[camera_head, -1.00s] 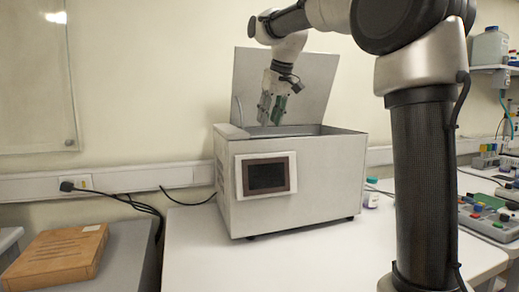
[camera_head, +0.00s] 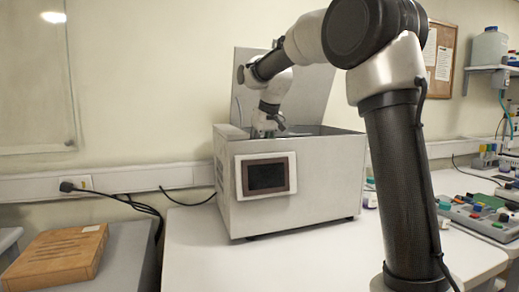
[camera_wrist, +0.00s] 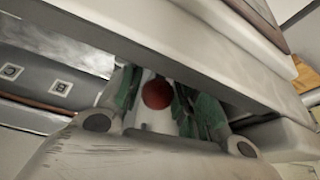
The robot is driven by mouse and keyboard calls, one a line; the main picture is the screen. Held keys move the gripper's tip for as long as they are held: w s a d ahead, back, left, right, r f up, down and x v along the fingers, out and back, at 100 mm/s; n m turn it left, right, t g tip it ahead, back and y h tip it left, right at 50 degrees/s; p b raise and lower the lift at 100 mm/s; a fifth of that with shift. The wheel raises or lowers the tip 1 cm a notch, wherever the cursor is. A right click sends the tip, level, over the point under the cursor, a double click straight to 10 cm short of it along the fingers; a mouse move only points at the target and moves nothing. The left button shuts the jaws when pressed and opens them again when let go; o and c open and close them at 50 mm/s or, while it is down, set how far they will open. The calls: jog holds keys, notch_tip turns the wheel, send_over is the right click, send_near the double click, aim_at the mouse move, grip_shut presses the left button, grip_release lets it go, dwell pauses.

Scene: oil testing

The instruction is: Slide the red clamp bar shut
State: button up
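The grey-white oil-testing machine (camera_head: 300,185) stands on the white table with its lid (camera_head: 305,85) raised. My gripper (camera_head: 265,132) reaches down into its open top, and its fingertips are hidden behind the front wall. In the wrist view my gripper's green-padded fingers (camera_wrist: 160,100) are spread, with a gap between them. A round red end (camera_wrist: 157,95), which looks like part of the red clamp bar, shows in that gap with a white part below it. I cannot tell whether the fingers touch it. The rest of the bar is hidden.
The machine's wall (camera_wrist: 180,50) passes close by the fingers in the wrist view. Panels marked with letters (camera_wrist: 60,88) lie at the left. Small bottles (camera_head: 370,198) stand right of the machine. The front table is clear.

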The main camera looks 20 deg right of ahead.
jog(key=shift+c, duration=0.2)
grip_shut()
jog(key=shift+w, duration=1.3)
grip_release()
jog(key=shift+r, duration=0.1)
jog(key=shift+o, duration=0.2)
jog(key=shift+w, duration=0.1)
